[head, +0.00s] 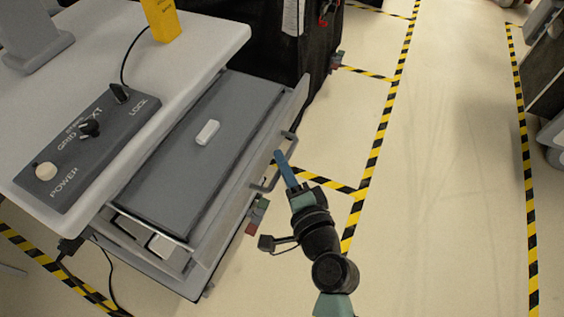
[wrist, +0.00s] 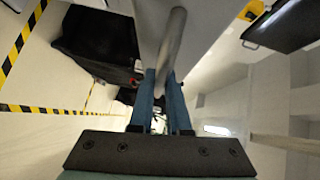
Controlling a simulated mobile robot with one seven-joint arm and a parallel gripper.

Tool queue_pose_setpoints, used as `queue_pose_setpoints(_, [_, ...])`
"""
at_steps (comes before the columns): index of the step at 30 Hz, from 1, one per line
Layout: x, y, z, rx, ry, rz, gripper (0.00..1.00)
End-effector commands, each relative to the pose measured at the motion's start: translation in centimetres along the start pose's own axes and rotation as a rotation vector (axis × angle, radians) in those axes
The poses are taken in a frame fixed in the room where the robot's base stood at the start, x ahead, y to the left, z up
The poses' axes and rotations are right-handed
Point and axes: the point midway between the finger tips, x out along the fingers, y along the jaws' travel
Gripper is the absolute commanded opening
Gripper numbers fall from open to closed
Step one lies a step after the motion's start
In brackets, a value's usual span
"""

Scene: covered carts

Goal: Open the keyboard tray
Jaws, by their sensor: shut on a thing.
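The keyboard tray (head: 205,140) is a grey drawer under the white cart top. Its dark grey surface stands out past the cart's edge, with a small white object (head: 207,132) lying on it. A grey bar handle (head: 264,187) is on its front panel (head: 232,205). My gripper (head: 281,158) has blue fingers and is at the handle, shut on it. In the wrist view the handle (wrist: 174,40) runs down between the two fingers (wrist: 162,85). The fingertips partly hide the gripped stretch of bar.
The white cart top (head: 190,60) carries a grey control panel (head: 85,150) with knobs and a yellow object (head: 161,20). A black-covered cart (head: 270,40) stands behind the tray. Open floor (head: 450,160) with black-and-yellow tape lies to the right.

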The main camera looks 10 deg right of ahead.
Motion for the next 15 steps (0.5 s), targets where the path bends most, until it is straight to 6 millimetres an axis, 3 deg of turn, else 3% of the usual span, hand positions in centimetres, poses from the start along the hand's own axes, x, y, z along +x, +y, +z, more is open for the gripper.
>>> queue_pose_setpoints(1, [0.01, 0.02, 0.04, 0.0, -0.001, 0.0, 0.2])
queue_pose_setpoints(5, [0.02, 0.01, 0.04, 0.0, -0.001, 0.0, 0.44])
queue_pose_setpoints(15, [-0.16, 0.03, 0.03, 0.0, 0.0, 0.0, 0.45])
